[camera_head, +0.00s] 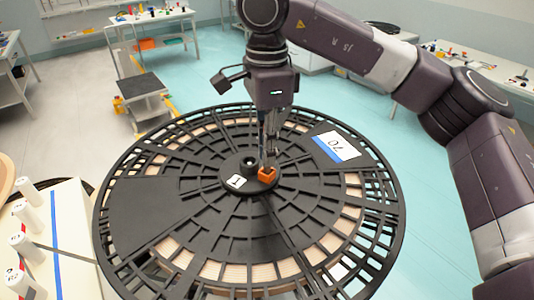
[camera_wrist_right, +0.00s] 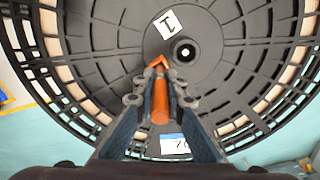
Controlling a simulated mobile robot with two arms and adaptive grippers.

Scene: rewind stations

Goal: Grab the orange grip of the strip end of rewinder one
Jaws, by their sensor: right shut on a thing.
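The large black reel (camera_head: 150,205) lies flat, with a label reading 1 (camera_head: 236,181) beside its hub. The orange grip (camera_head: 267,175) is close to the hub, on its right side. My right gripper (camera_head: 267,157) comes down from above and is shut on the orange grip. In the right wrist view the orange grip (camera_wrist_right: 160,105) lies lengthwise between the two fingers, with its bent tip past them toward the hub. The fingers hide part of its sides. Any strip fixed to the grip cannot be made out. My left gripper is not in view.
A white label reading 70 (camera_head: 336,147) is on the reel's far right. A white table with several numbered white cylinders (camera_head: 28,248) stands at the lower left. A dark-topped stand (camera_head: 142,86) is behind the reel. Open floor (camera_head: 195,65) lies beyond it.

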